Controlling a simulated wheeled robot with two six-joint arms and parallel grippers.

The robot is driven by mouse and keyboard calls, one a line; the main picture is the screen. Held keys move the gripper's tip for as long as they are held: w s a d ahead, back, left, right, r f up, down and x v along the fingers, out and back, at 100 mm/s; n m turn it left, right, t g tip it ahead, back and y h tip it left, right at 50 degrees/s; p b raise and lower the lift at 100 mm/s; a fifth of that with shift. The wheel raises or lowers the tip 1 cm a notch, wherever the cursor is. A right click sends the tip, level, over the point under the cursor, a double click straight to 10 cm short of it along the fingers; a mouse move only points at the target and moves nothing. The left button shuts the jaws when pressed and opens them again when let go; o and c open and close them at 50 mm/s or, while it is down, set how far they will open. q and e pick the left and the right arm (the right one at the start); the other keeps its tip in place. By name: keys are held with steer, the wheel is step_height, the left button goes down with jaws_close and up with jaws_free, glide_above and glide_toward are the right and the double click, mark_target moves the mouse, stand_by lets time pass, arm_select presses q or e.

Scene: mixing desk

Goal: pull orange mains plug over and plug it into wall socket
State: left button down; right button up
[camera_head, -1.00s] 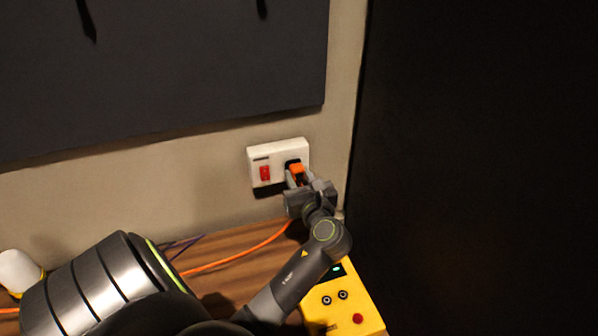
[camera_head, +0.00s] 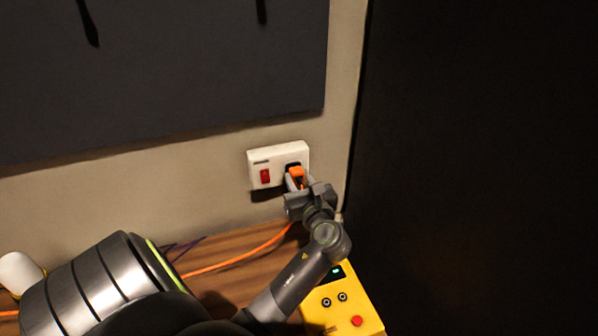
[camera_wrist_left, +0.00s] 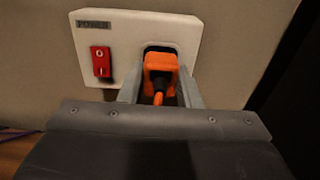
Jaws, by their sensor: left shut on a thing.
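The orange mains plug (camera_head: 297,172) is at the dark socket opening on the right half of the white wall socket (camera_head: 263,155). In the left wrist view the plug (camera_wrist_left: 161,66) sits against or in the dark recess of the socket plate (camera_wrist_left: 128,27); how deep it is cannot be told. My left gripper (camera_head: 298,182) is shut on the plug, a finger on each side of it; it also shows in the left wrist view (camera_wrist_left: 160,90). The orange cord (camera_head: 237,259) runs from below the gripper leftward over the wooden desk. My right gripper is not in view.
A red rocker switch (camera_head: 265,176) is on the socket plate's left half. A yellow box (camera_head: 345,308) with knobs stands below my left arm. A dark panel (camera_head: 480,170) fills the right side. A white object (camera_head: 18,271) stands at far left.

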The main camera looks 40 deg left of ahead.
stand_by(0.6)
arm_select(q)
steer(key=shift+p, duration=0.5)
steer(key=shift+w+a, duration=0.25)
steer(key=shift+a, duration=0.25)
steer(key=c, duration=1)
jaws_free()
steer(key=shift+o, duration=0.2)
steer(key=shift+p, duration=0.3)
